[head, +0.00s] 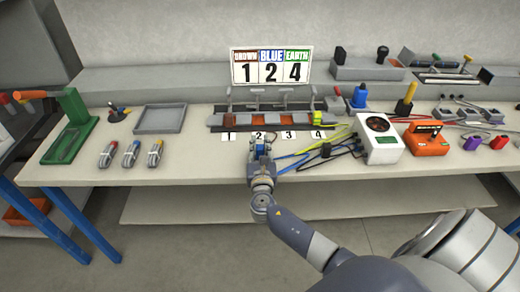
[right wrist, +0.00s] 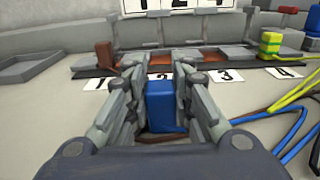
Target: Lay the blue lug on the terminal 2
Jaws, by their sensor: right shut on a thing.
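My right gripper (head: 260,148) is in front of the terminal strip (head: 213,121), near the label 2 (head: 258,134). In the right wrist view its fingers are shut on the blue lug (right wrist: 161,106), one on each side. Terminal 2 (head: 258,118) is a copper-coloured pad beyond the lug; it shows in the right wrist view (right wrist: 160,68). The lug appears in front of it, over or near label 2; I cannot tell whether it touches anything. A brown lug (right wrist: 104,54) stands at terminal 1 and a green-yellow lug (right wrist: 270,45) at terminal 4. My left gripper is not in view.
A sign (head: 271,66) reads brown 1, blue 2, earth 4. Several coloured cables run right of my gripper to a white box (head: 378,139). An orange device (head: 427,139) stands further right. A grey tray (head: 159,118) and a green tool (head: 73,125) are at left.

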